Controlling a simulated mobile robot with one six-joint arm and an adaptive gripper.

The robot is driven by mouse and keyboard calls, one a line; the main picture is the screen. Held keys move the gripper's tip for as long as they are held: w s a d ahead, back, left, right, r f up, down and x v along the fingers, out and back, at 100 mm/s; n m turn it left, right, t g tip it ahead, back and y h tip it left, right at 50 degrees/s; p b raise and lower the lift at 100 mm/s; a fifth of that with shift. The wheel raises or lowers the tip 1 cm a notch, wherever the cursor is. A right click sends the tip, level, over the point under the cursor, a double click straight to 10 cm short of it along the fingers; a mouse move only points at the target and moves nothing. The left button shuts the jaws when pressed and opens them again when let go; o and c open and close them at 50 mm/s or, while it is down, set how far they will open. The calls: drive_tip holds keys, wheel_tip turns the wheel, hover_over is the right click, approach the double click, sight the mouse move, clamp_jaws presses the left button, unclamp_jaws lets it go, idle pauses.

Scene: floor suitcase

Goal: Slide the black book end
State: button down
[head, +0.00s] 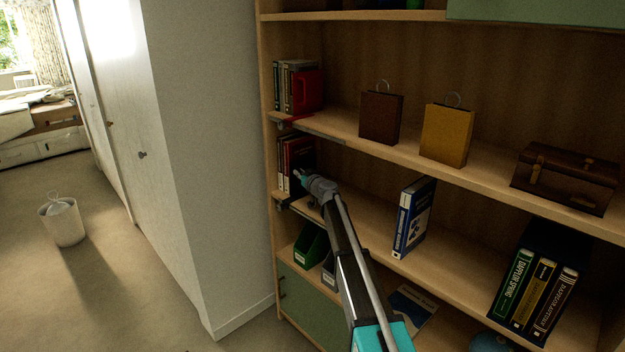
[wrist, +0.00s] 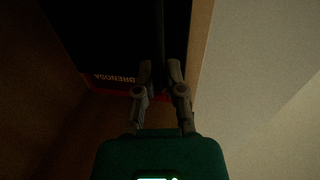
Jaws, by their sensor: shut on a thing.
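The black book end (wrist: 159,40) shows in the wrist view as a thin dark upright edge running up between my fingers. My gripper (wrist: 160,76) is shut on it, with one finger on each side. In the head view my gripper (head: 301,177) reaches to the left end of the middle shelf, in front of a row of upright books (head: 287,158). A dark book cover (wrist: 115,45) with light lettering and a red lower edge stands close beside the book end in the wrist view. The base of the book end is too dark to make out.
The shelf above holds books, a red book end (head: 308,90), two bags and a brown case (head: 566,178). A blue-and-white book (head: 413,219) stands farther right on the middle shelf (head: 375,238). Bare shelf lies between it and my gripper. A wall (head: 205,150) adjoins the left.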

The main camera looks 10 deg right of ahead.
drive_tip(key=shift+x, duration=0.9)
drive_tip(key=c, duration=0.7)
unclamp_jaws()
drive_tip(key=shift+s, duration=0.1)
drive_tip(key=shift+s, duration=0.1)
drive_tip(key=v, duration=1.1)
drive_tip(key=shift+s+d, duration=0.15)
drive_tip(key=shift+s, duration=0.25)
